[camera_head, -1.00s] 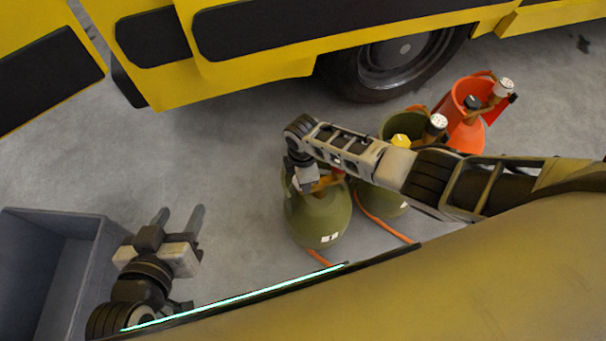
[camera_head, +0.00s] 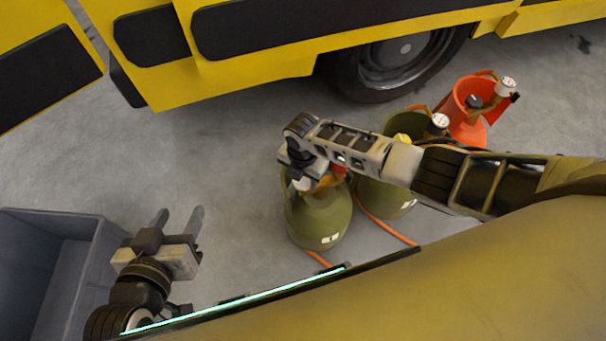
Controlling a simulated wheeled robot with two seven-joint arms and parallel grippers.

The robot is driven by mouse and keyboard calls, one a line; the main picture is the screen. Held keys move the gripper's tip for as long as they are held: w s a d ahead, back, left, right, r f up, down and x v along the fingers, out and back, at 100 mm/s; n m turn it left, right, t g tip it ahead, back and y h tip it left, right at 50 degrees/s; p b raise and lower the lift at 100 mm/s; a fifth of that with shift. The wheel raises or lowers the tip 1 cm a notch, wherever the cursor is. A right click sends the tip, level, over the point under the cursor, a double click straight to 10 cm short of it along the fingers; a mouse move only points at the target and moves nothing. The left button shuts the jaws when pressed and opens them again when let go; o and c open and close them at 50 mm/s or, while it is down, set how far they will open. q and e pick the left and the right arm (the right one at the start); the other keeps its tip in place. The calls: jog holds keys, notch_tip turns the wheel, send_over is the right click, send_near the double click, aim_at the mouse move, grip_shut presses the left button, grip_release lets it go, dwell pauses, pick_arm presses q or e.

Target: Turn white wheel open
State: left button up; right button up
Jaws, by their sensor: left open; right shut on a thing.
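A green gas cylinder (camera_head: 318,222) stands upright on the floor near the middle, with a brass-coloured valve on top. My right gripper (camera_head: 303,182) points down over that valve from my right arm and is shut. A small white piece (camera_head: 302,185), which looks like the white wheel, shows at its fingertips; the wrist hides most of it. A red part (camera_head: 341,170) shows just right of the valve. My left gripper (camera_head: 178,223) is open and empty at the lower left, well away from the cylinder.
Orange hoses (camera_head: 388,231) lie on the floor. A grey bin (camera_head: 75,225) is at left; a yellow vehicle (camera_head: 250,75) closes the back.

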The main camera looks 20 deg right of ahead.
aim_at(303, 179)
jog(key=shift+n, duration=0.3)
dwell(0.4)
jog(key=o, duration=1)
jog(key=shift+c, duration=0.2)
pick_arm(q)
jog(key=shift+a+r+g+p, duration=0.15)
jog(key=shift+r+p, duration=0.35)
jog(key=shift+p, duration=0.75)
jog(key=shift+r+g+p, duration=0.15)
jog(key=shift+r+p, duration=0.3)
jog(key=shift+p, duration=0.8)
pick_arm(e)
notch_tip(303, 179, up, 16)
pick_arm(q)
jog(key=shift+r, duration=0.1)
